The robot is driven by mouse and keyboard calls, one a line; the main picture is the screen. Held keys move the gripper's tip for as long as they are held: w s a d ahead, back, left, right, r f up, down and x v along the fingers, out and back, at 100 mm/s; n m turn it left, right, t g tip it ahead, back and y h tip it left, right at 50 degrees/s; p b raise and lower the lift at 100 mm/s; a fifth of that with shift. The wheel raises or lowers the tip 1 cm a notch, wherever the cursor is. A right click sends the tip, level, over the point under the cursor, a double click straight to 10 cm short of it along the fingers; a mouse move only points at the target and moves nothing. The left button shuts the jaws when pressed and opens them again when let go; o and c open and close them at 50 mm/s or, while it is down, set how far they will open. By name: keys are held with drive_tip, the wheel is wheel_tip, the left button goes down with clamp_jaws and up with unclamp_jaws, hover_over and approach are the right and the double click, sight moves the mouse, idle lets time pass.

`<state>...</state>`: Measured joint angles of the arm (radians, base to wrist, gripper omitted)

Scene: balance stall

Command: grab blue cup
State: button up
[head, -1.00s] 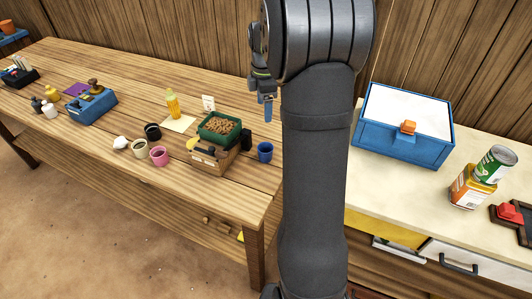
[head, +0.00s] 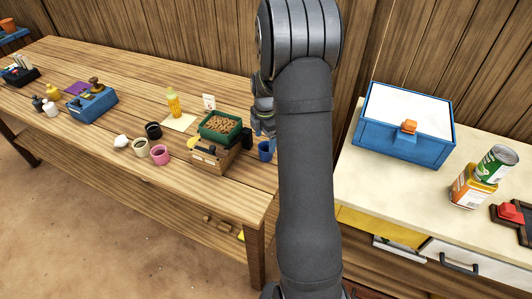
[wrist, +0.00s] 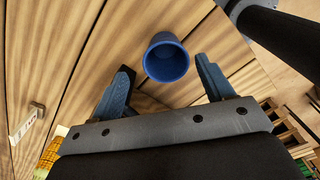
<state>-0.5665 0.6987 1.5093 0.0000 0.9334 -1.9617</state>
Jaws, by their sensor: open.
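The blue cup (head: 264,151) stands on the wooden table near its right end, beside the wooden crate. In the head view my arm partly hides it. My gripper (head: 263,125) is just above and behind the cup in that picture. In the wrist view the blue cup (wrist: 166,60) shows its open, empty mouth, and it lies a little beyond the fingertips, between their lines. The two blue fingers of my gripper (wrist: 162,73) are apart with nothing between them. I cannot tell the exact height of the fingers over the table.
A wooden crate (head: 208,165) with a green box of brown pieces (head: 219,126) stands left of the cup. Pink (head: 159,154), cream and black cups stand farther left. A blue box with a white lid (head: 405,122) is on the right counter.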

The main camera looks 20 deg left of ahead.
sight(266, 150)
drive_tip(key=f, duration=0.5)
drive_tip(key=shift+s+d+f, duration=0.25)
drive_tip(key=shift+d+f, duration=0.05)
drive_tip(key=shift+c, duration=0.2)
drive_tip(key=c, duration=1)
